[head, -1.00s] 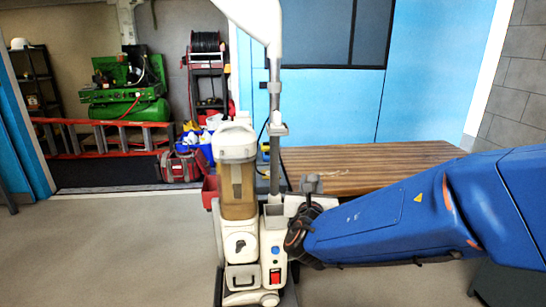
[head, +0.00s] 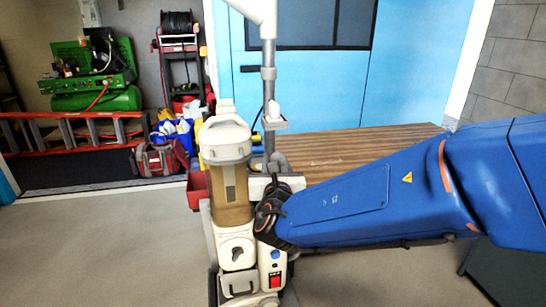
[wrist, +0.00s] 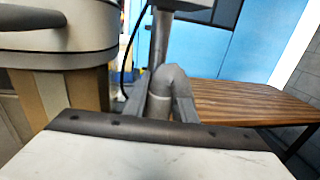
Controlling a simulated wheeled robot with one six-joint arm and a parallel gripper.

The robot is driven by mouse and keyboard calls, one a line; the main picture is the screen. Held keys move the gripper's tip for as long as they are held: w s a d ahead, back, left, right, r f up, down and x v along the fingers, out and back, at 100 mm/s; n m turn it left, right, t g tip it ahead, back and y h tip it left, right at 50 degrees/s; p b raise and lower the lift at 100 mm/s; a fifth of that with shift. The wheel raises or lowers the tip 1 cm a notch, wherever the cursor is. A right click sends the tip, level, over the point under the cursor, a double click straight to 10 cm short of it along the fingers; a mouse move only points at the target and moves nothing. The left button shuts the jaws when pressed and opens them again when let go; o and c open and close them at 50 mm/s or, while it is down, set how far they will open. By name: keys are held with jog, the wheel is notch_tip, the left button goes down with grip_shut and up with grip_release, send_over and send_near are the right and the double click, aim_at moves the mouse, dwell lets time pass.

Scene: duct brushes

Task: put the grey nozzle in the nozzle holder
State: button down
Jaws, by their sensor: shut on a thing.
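The grey nozzle (wrist: 168,84), a bent grey pipe piece, is between the two grey fingers of my gripper (wrist: 160,100) in the wrist view. My gripper is shut on it. In the head view the nozzle (head: 278,161) shows just above my dark wrist, to the right of the clear canister and close to the upright grey tube. The nozzle's lower end is hidden. The nozzle holder cannot be made out now; my wrist covers the part of the machine right of the canister. I cannot tell whether the nozzle touches the machine.
The cream vacuum machine (head: 238,255) stands on the floor, with its canister (head: 228,180) close left of my gripper. The grey upright tube (head: 269,95) rises behind the nozzle. A slatted wooden bench (head: 370,152) lies behind to the right. Open floor lies at the left.

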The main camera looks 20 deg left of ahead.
notch_tip(320, 180, down, 7)
dwell(0.9)
dwell(0.4)
jog(key=c, duration=1.4)
grip_release()
jog(key=shift+s, duration=0.1)
jog(key=v, duration=1.7)
jog(key=shift+s+d+r, duration=0.1)
jog(key=shift+d+r, duration=0.05)
jog(key=shift+r, duration=2.35)
